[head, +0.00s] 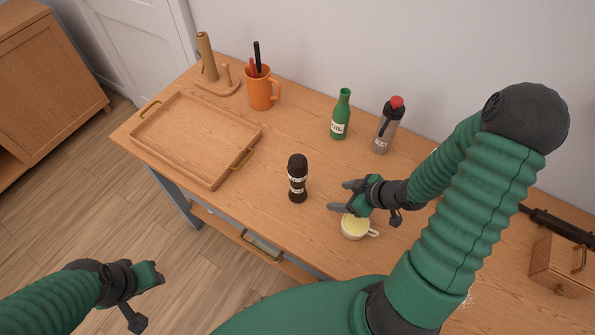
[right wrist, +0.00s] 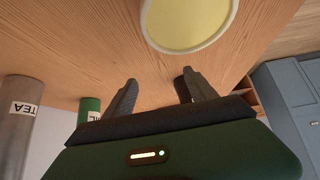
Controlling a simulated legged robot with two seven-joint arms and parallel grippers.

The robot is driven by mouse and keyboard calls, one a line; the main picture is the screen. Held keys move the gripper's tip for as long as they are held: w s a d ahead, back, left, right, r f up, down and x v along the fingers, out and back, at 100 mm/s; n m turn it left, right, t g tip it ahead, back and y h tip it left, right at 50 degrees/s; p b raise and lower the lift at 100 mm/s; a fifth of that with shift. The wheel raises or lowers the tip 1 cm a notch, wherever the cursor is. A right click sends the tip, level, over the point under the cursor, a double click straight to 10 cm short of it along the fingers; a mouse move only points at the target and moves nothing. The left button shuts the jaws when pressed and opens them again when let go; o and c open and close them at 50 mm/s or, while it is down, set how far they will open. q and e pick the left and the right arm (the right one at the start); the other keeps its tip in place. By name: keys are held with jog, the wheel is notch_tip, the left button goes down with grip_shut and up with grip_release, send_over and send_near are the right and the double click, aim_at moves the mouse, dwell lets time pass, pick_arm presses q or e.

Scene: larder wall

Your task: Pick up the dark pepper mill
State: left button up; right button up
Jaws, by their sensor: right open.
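The dark pepper mill (head: 298,180) stands upright on the wooden table, with a pale label band around its middle. My right gripper (head: 338,197) is open and empty, to the right of the mill and apart from it, close by a cup. In the right wrist view the two fingers (right wrist: 157,88) are spread with nothing between them. A dark shape shows partly behind one finger there; I cannot tell whether it is the mill. My left gripper (head: 158,278) is at the lower left, off the table's front; its finger opening is not clear.
A cup with pale yellow contents (head: 355,227) sits just below my right gripper; it also shows in the right wrist view (right wrist: 190,22). A green bottle (head: 341,115) and grey TEA flask (head: 386,128) stand behind. A tray (head: 217,180), orange mug (head: 262,94) and paper-roll holder (head: 207,58) are left.

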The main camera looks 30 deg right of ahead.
aim_at(304, 184)
notch_tip(304, 184, up, 7)
jog(key=s+a+n+t+y+p, duration=0.1)
jog(key=s+a+t+y+p, duration=0.1)
jog(key=t+y, duration=0.2)
jog(key=x, duration=0.7)
jog(key=a+r+x, duration=0.1)
jog(key=x, duration=0.2)
jog(key=shift+w+a+f, duration=0.15)
jog(key=shift+a, duration=0.15)
jog(key=shift+w+a+f, duration=0.15)
jog(key=shift+w+f, duration=0.2)
jog(key=shift+w, duration=0.3)
jog(key=p+x, duration=0.1)
jog(key=x, duration=0.3)
jog(key=shift+w+r+p, duration=0.2)
jog(key=shift+p, duration=0.1)
jog(key=shift+w+a+f, duration=0.1)
jog(key=shift+w+f, duration=0.15)
jog(key=shift+w, duration=0.05)
jog(key=shift+s, duration=0.1)
jog(key=c, duration=0.5)
pick_arm(q)
jog(key=v, duration=0.3)
jog(key=w+v, duration=0.1)
jog(key=v, duration=0.1)
pick_arm(e)
grip_shut()
